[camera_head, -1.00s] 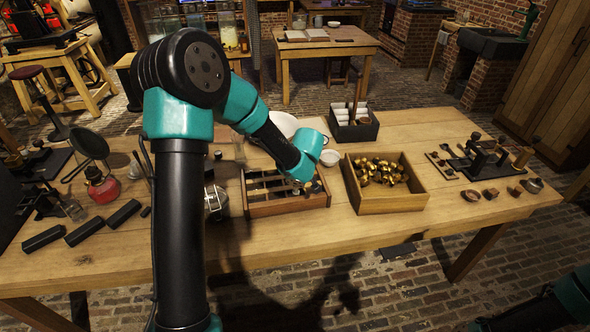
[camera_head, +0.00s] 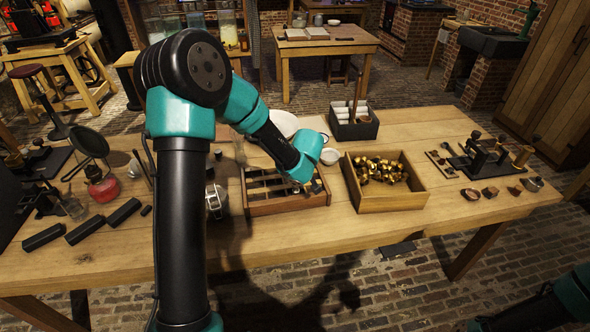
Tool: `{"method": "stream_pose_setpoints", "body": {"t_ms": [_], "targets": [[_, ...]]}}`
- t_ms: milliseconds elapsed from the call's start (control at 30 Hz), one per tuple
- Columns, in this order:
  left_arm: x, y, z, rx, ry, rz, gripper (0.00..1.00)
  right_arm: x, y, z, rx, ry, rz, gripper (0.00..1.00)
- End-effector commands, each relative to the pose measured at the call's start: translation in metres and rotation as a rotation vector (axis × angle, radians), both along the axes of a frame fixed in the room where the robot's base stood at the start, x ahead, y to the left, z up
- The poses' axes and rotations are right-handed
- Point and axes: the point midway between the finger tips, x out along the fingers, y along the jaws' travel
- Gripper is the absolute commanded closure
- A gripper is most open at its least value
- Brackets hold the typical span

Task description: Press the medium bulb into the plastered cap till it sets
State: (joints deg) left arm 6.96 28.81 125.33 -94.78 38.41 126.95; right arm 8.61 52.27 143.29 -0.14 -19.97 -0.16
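My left gripper (camera_head: 308,187) is over the right part of a wooden slotted tray (camera_head: 290,208) in the middle of the table. Its fingers are small and partly hidden by my own arm, so I cannot tell if they are open, shut or holding something. I cannot make out the medium bulb or the plastered cap for certain. A wooden box (camera_head: 390,203) to the right of the tray holds many brass caps (camera_head: 382,170). My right arm shows only as a part at the bottom right corner, with its gripper out of view.
A dark box with white rolls (camera_head: 352,126) stands behind the brass caps. A metal jig (camera_head: 484,158) and small pieces lie at the right. Black bars (camera_head: 83,234), a red flask (camera_head: 103,188) and a round lens (camera_head: 89,143) are at the left. The table's front edge is clear.

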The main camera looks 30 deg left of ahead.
Motion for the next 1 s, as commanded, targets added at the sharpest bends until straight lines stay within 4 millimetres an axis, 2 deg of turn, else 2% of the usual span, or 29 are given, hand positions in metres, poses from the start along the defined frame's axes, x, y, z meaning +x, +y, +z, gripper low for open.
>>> {"method": "stream_pose_setpoints", "body": {"t_ms": [1000], "targets": [[0.0,0.0001,-0.0056,0.0,0.0,0.001,0.73,0.0,0.0,0.0,0.0,0.0,0.0,0.57]]}}
